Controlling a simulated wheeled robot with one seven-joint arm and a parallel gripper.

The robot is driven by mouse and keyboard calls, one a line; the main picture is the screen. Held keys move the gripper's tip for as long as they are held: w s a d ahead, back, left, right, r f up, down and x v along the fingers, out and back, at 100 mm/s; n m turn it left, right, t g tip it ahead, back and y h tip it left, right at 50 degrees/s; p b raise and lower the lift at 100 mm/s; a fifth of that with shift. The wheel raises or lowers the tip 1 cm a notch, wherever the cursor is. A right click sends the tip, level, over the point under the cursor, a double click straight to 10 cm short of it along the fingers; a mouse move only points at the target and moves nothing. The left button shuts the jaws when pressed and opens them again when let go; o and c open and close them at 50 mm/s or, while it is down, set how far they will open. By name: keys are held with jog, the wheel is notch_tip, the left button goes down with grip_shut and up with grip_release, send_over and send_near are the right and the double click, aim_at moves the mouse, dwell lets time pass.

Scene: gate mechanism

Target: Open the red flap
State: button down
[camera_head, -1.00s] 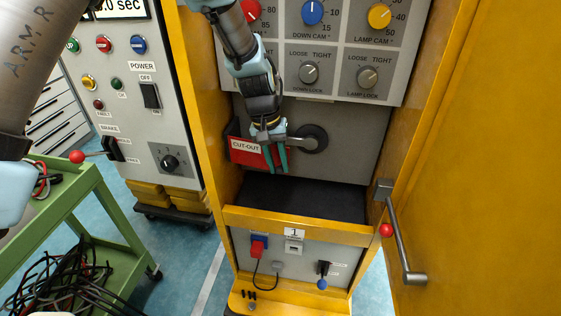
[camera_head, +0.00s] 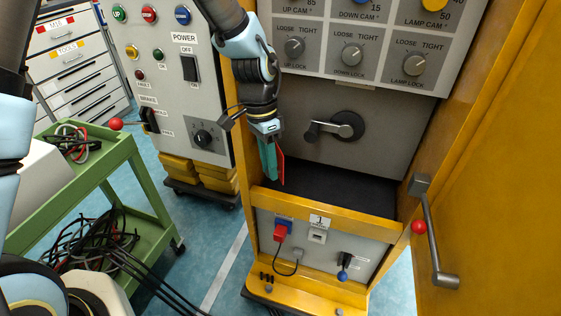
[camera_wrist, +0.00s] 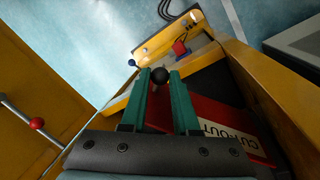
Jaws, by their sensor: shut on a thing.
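The red flap (camera_head: 281,168) shows nearly edge-on in the head view, swung out from the grey panel at the cabinet's left side. In the wrist view the flap (camera_wrist: 215,115) lies beside and below my right finger, with part of its "CUT-OUT" lettering showing. My gripper (camera_head: 269,176) is at the flap's left side in the head view, pointing down. In the wrist view my gripper (camera_wrist: 160,78) has its two green fingers shut on a black ball knob (camera_wrist: 159,75). The knob's join to the flap is hidden.
A dark rotary handle (camera_head: 345,126) on the grey panel is uncovered to the right. The yellow door (camera_head: 500,170) with its bar handle (camera_head: 433,235) stands open at right. A green cart (camera_head: 130,190) stands at left. A dark shelf (camera_head: 335,190) lies below the panel.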

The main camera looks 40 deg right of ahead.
jog(key=shift+w+a+m, duration=0.35)
jog(key=shift+a+m, duration=0.05)
jog(key=shift+a, duration=0.05)
jog(key=c, duration=0.7)
grip_release()
jog(key=shift+o, duration=0.2)
jog(key=shift+r, duration=0.1)
notch_tip(320, 180, up, 7)
jog(key=w+b, duration=0.1)
jog(key=shift+w+d, duration=0.2)
jog(key=shift+r, duration=0.1)
